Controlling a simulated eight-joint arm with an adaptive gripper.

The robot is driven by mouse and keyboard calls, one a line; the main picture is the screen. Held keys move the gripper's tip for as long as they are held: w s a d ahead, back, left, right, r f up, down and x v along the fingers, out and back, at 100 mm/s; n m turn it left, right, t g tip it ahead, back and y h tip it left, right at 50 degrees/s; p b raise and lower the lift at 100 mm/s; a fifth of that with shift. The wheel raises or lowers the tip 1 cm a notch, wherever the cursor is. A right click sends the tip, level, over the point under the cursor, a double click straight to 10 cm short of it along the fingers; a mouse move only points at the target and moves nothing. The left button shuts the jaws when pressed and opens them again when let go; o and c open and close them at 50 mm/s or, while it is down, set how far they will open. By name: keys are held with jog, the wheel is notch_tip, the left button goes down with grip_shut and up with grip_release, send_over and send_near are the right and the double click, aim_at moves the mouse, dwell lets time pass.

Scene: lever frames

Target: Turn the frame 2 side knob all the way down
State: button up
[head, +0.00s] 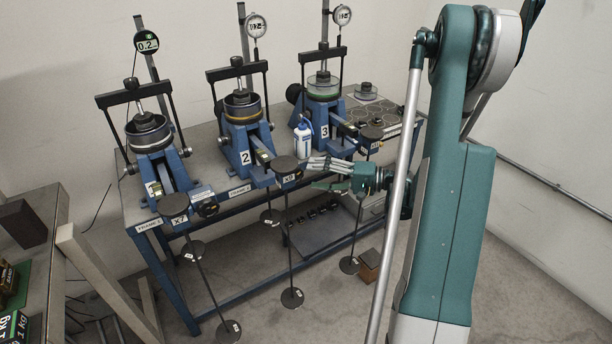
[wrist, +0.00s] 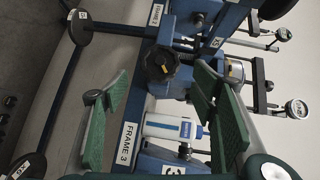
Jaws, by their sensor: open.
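Frame 2 (head: 240,135) is the blue lever frame in the middle of the bench. Its side knob is a black lobed knob (wrist: 162,66) on the blue body in the wrist view, where it appears between my fingertips. In the head view the knob (head: 292,177) is small and dark near the bench's front edge, close to the hanger disc. My gripper (head: 312,175) is open and points left at the knob from the right. Both green fingers also show in the wrist view (wrist: 160,78). I see no clear contact; the remaining gap is hard to judge.
A white bottle (head: 302,138) stands between frame 2 and frame 3 (head: 325,110). A round hanger disc (head: 284,164) with a rod hangs just left of my fingers. Frame 1 (head: 155,160) is at the left. A small brown block (head: 369,264) lies on the floor.

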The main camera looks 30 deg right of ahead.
aim_at(298, 176)
jog(key=shift+v, duration=1.7)
jog(key=shift+a, duration=0.1)
jog(key=shift+x, duration=1.35)
jog(key=shift+a+f, duration=0.1)
jog(key=shift+a, duration=0.2)
jog(key=shift+b+x, duration=0.85)
jog(key=shift+x, duration=2.85)
jog(key=c, duration=0.9)
